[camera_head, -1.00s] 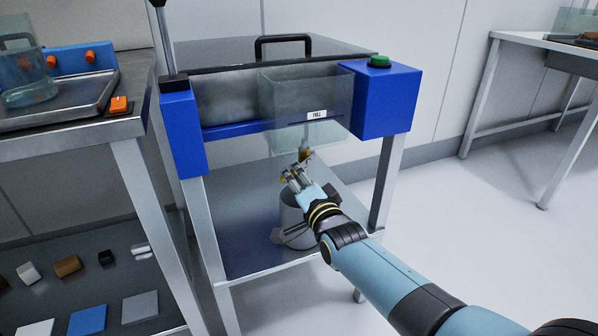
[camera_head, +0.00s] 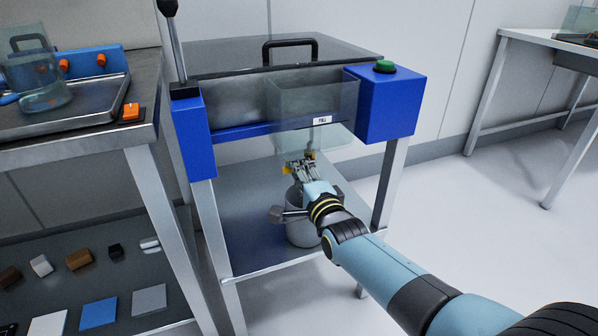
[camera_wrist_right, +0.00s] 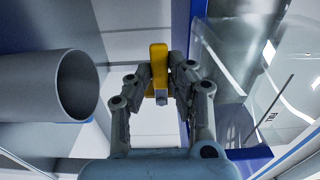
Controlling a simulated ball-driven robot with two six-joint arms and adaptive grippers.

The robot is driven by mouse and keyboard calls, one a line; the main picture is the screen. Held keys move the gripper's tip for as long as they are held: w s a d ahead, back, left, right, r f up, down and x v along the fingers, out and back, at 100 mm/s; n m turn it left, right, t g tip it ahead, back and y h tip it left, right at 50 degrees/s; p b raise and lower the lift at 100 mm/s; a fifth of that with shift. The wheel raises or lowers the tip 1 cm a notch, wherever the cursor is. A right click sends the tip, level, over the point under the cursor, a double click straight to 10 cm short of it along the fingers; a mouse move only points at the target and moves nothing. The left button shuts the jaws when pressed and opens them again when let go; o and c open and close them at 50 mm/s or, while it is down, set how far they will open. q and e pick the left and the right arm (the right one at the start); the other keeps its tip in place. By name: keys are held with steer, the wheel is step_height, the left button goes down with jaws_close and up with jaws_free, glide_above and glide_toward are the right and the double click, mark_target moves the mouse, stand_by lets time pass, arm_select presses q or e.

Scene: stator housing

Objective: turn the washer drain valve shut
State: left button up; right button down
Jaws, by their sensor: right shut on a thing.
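The washer (camera_head: 255,132) is a steel bench with blue side parts and a clear tank (camera_head: 310,95) bearing a small white label. Below the tank, the yellow drain valve handle (camera_head: 311,155) shows partly behind my right gripper (camera_head: 301,167). In the right wrist view, the yellow handle (camera_wrist_right: 158,62) stands between the two grey fingers of my right gripper (camera_wrist_right: 161,80), which are shut on it. The valve body is largely hidden, so I cannot tell how far the handle is turned. My left gripper is not in view.
A grey open-topped bucket (camera_head: 300,232) stands on the washer's lower shelf (camera_head: 245,215), under my right wrist. A green button (camera_head: 385,66) tops the right blue box. A steel bench (camera_head: 140,138) with an orange switch (camera_head: 131,111) stands at left. Open floor lies at right.

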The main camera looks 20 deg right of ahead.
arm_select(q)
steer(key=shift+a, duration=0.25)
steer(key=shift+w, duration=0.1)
arm_select(e)
steer(key=c, duration=1.2)
jaws_free()
steer(key=shift+c, duration=0.2)
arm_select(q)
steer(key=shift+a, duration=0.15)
arm_select(e)
steer(key=s, duration=1.2)
steer(key=shift+d, duration=0.25)
